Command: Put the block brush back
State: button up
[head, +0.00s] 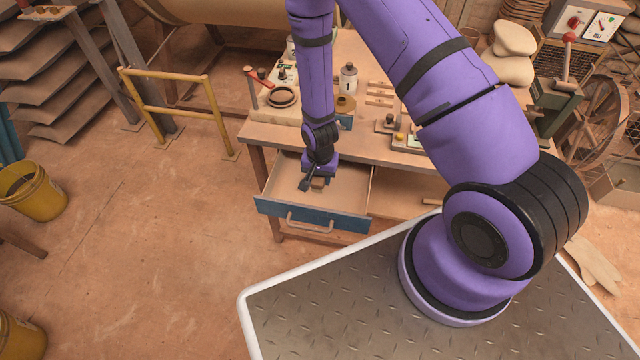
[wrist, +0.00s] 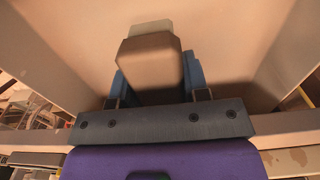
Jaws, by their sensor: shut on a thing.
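The block brush (wrist: 150,62) is a brown block with a paler end, seen in the wrist view between my gripper's blue fingers. My gripper (head: 312,184) is shut on it, and it also shows in the wrist view (wrist: 155,88). In the head view the brush (head: 318,183) is a small brown piece at the fingertips, partly hidden by my gripper. Both are inside the open drawer (head: 310,217), which has a blue front and a pale floor. I cannot tell whether the brush touches the drawer floor.
The drawer hangs open from the wooden workbench (head: 400,157). On the bench stand a white bottle (head: 348,80), a dark ring (head: 282,97) and small parts. A yellow rail (head: 180,112) stands at left. The drawer floor around my gripper looks clear.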

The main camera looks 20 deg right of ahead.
jog(key=shift+f, duration=2)
jog(key=shift+f, duration=0.1)
jog(key=o, duration=1)
